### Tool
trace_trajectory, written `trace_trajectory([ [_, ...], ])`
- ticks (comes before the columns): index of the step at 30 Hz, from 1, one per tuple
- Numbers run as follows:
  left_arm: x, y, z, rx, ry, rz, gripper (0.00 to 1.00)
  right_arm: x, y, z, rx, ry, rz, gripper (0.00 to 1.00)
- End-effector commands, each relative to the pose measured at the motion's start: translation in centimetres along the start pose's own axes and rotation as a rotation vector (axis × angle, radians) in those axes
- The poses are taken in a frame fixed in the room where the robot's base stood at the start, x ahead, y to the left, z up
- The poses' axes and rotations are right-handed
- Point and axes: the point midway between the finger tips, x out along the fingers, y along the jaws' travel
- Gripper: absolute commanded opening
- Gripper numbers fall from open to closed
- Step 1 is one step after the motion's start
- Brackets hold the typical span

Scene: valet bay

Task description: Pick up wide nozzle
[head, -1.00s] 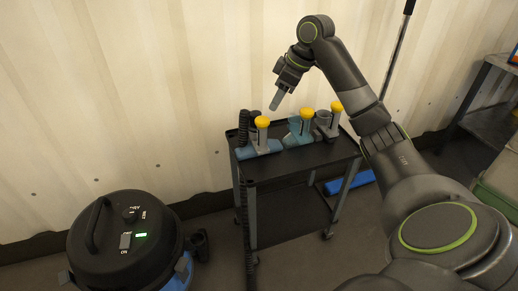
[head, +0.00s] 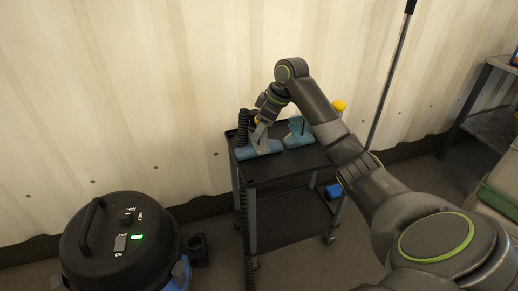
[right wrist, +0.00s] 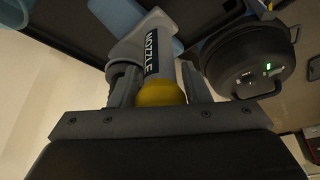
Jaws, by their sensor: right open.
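In the right wrist view the stem (right wrist: 157,48) carries a "NOZZLE" label and ends in a yellow knob (right wrist: 160,93). My right gripper (head: 262,128) is down over this nozzle. In the wrist view its fingers (right wrist: 160,84) are open, one on each side of the stem and knob, with a gap visible at least on the right. My left gripper is not in view.
The black cart (head: 285,170) stands by the pale wall. A black coiled hose (head: 243,128) hangs at the cart's left. A vacuum (head: 118,245) stands front left.

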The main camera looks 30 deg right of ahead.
Motion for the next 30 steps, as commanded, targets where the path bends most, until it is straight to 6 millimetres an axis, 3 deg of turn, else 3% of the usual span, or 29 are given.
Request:
trace_trajectory([
  [11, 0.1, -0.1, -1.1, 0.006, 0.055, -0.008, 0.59, 0.5, 0.0, 0.0, 0.0, -0.001, 0.0, 0.43],
  [18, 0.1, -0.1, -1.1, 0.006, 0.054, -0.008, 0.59, 0.4, 0.0, -0.1, -0.001, 0.001, 0.001, 0.17],
  [27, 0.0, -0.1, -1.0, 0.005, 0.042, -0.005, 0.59, 0.1, 0.0, -0.2, -0.001, 0.002, 0.001, 0.17],
  [30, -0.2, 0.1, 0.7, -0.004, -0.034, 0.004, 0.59, -0.4, 0.0, -0.4, -0.002, 0.002, 0.002, 0.17],
])
